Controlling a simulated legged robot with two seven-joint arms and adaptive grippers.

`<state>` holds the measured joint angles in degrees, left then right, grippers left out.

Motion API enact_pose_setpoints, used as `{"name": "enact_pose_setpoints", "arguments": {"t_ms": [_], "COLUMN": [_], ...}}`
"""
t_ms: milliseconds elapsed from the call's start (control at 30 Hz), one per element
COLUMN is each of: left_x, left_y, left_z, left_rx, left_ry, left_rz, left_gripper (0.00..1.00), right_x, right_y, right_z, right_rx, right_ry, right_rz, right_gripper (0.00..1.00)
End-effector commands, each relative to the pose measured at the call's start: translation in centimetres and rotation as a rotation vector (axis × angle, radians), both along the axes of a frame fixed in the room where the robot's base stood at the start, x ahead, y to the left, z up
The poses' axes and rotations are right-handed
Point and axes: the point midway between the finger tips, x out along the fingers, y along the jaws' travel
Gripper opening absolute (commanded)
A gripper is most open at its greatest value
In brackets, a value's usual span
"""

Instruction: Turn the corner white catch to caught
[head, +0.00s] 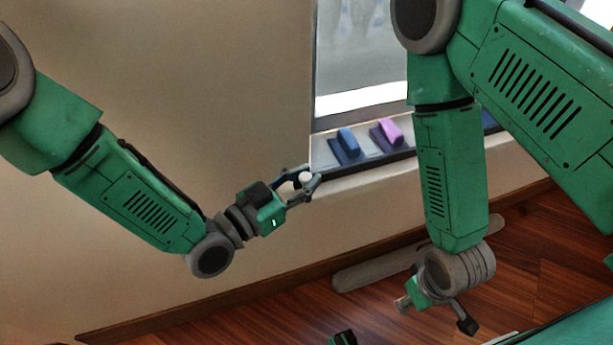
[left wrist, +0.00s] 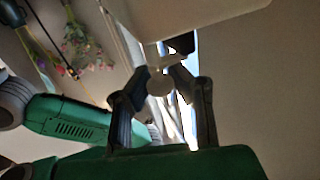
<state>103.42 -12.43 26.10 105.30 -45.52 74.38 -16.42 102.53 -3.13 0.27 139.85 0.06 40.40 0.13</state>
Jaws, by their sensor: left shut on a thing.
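The white catch (head: 306,177) sits at the left corner end of the window sill. My left gripper (head: 304,184) is around it, shut on it, with a finger on either side. In the left wrist view the white catch (left wrist: 160,83) shows as a pale round part between the fingertips of my left gripper (left wrist: 162,78). Its exact turn is hard to tell, as the fingers partly cover it. My right gripper (head: 436,314) hangs low at the right, fingers spread and empty, well away from the catch.
A blue catch (head: 348,142) and a pink catch (head: 390,131) stand on dark plates along the sill, right of the white one. The window (head: 360,55) is above them. A grey rounded bar (head: 375,268) lies low by the wall. Flowers (left wrist: 85,45) show in the left wrist view.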

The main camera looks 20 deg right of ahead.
Motion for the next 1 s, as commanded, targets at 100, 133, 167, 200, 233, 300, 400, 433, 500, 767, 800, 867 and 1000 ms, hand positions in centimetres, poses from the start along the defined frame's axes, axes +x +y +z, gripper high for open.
{"name": "enact_pose_setpoints", "arguments": {"t_ms": [100,133,167,200,233,300,400,433,500,767,800,867,1000], "left_x": [-0.1,-0.1,-0.1,-0.1,-0.1,-0.1,-0.1,-0.1,0.0,0.0,-0.1,-0.3,-1.2], "left_y": [0.1,0.1,0.1,0.1,0.1,0.1,0.1,0.1,0.0,0.0,0.2,0.6,2.8], "left_z": [-0.2,-0.2,-0.2,-0.2,-0.2,-0.2,-0.2,-0.2,-0.1,-0.1,-0.1,-0.1,-0.1], "left_rx": [0.005,0.005,0.005,0.005,0.005,0.005,0.004,0.004,0.003,0.003,0.003,0.004,0.004], "left_ry": [0.003,0.003,0.003,0.003,0.003,0.003,0.003,0.003,0.003,0.0,0.0,0.002,0.004], "left_rz": [-0.005,-0.005,-0.005,-0.005,-0.004,-0.004,-0.004,-0.003,-0.003,-0.003,-0.002,-0.002,-0.001], "left_gripper": [0.0,0.0,0.0,0.0,0.0,0.0,0.32,0.41,0.41,0.41,0.41,0.41,0.41], "right_x": [0.0,0.0,0.0,0.0,0.0,0.0,0.0,0.0,0.0,-0.1,-0.2,-0.2,-0.2], "right_y": [0.0,0.0,0.0,0.0,0.0,0.0,0.0,0.0,0.0,0.0,0.0,0.0,0.0], "right_z": [0.0,0.0,0.0,0.0,0.0,0.0,0.0,0.0,0.0,0.0,0.1,0.1,0.1], "right_rx": [0.0,0.0,0.0,0.0,0.0,0.0,0.0,0.0,0.0,0.0,0.0,0.0,0.0], "right_ry": [0.0,0.0,0.0,0.0,0.0,0.0,0.0,0.0,0.0,-0.002,-0.002,-0.002,-0.002], "right_rz": [0.0,0.0,0.0,0.0,0.0,0.0,0.0,0.0,0.0,0.0,0.0,0.0,0.0], "right_gripper": [0.35,0.35,0.35,0.35,0.35,0.35,0.35,0.35,0.35,0.35,0.35,0.35,0.35]}}
